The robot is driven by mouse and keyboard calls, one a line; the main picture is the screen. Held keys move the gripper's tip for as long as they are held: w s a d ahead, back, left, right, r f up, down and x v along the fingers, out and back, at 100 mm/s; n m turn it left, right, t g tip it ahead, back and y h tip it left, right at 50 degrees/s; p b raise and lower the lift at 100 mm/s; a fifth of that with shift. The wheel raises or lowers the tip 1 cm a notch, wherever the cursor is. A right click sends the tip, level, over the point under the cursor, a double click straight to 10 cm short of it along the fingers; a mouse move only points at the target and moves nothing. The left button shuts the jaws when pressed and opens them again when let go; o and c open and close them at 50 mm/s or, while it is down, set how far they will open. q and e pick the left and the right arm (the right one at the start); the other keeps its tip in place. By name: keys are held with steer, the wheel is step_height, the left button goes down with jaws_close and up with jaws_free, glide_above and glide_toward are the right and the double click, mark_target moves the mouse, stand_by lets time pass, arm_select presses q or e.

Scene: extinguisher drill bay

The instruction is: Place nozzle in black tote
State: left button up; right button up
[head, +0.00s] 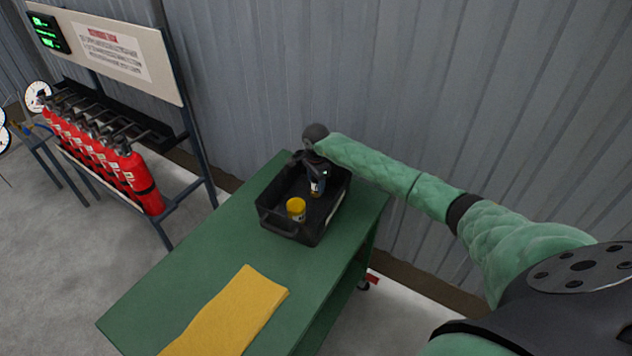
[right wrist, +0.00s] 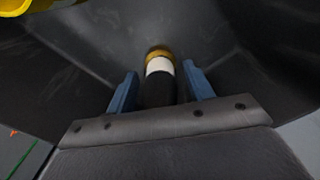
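The black tote (head: 292,232) stands on the green table, near its far end. The nozzle, black with a white band and a brass-coloured end, is inside the tote; it shows in the right wrist view (right wrist: 160,68) and partly in the head view (head: 315,188). My right gripper (head: 317,181) reaches down into the tote from above. Its blue fingers (right wrist: 161,80) stand on both sides of the nozzle with a small gap on each side, so it looks open. The nozzle's near end is hidden by the gripper. My left gripper is out of view.
A yellow-topped container (head: 296,208) stands in the tote beside the nozzle. A yellow cloth (head: 228,315) lies on the green table (head: 180,290), whose left part is clear. Several red extinguishers (head: 140,180) hang on a rack at left. A corrugated wall (head: 400,80) is behind.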

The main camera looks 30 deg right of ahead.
steer(key=shift+r, duration=0.1)
steer(key=shift+r+p, duration=0.3)
step_height(320, 180, up, 10)
steer(key=shift+r+p, duration=0.1)
steer(key=shift+p, duration=0.8)
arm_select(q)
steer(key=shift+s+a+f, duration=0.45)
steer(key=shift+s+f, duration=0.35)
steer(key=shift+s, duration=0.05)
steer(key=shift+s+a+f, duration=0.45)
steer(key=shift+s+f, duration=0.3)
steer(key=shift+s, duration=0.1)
arm_select(e)
steer(key=shift+r, duration=0.6)
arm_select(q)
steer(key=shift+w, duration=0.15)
arm_select(e)
steer(key=shift+s, duration=0.1)
